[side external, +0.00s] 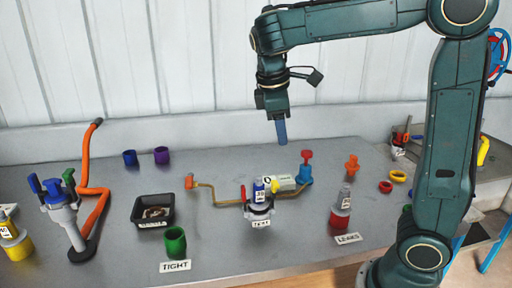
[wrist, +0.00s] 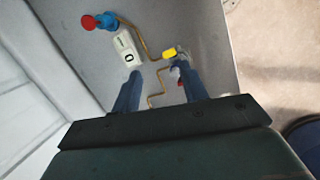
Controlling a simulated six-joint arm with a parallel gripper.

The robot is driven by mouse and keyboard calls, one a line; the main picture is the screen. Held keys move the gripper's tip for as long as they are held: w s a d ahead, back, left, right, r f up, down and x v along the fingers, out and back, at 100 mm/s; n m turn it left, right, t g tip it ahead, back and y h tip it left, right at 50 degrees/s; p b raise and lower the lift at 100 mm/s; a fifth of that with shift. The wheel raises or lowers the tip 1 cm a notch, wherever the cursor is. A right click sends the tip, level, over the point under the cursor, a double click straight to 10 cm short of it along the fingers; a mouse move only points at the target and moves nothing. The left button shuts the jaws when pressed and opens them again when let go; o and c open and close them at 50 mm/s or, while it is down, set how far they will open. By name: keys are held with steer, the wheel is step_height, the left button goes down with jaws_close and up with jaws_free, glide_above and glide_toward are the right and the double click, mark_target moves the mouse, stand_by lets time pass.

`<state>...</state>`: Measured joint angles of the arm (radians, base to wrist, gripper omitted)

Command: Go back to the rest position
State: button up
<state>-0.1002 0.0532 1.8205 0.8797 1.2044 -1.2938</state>
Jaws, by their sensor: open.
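My gripper (side external: 281,131) hangs pointing down above the middle of the bench, over the area behind the test station. In the wrist view its two blue fingers (wrist: 160,92) are spread apart with nothing between them. The test station (side external: 259,207) stands on the bench below, labelled TEST, with a blue part on top and a red part beside it. Part of it shows in the wrist view, with a yellow piece (wrist: 169,53). A white gauge box (side external: 282,183) and a blue valve with a red knob (side external: 305,168) join it by brass pipe.
A black tray (side external: 139,212) and a green cup (side external: 174,243) by the TIGHT label are at left. A red-based cylinder (side external: 340,211) stands by the LEAKS label at right. Blue (side external: 130,158) and purple (side external: 162,155) cups stand at the back. Air around my gripper is clear.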

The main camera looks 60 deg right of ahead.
steer(key=s+a+f+m+t+y, duration=0.1)
steer(key=s+a+m+t, duration=0.2)
steer(key=s, duration=0.4)
steer(key=s+a+f+m+t+y, duration=0.2)
steer(key=s+a+m+t, duration=0.1)
steer(key=s, duration=0.5)
steer(key=shift+a, duration=0.45)
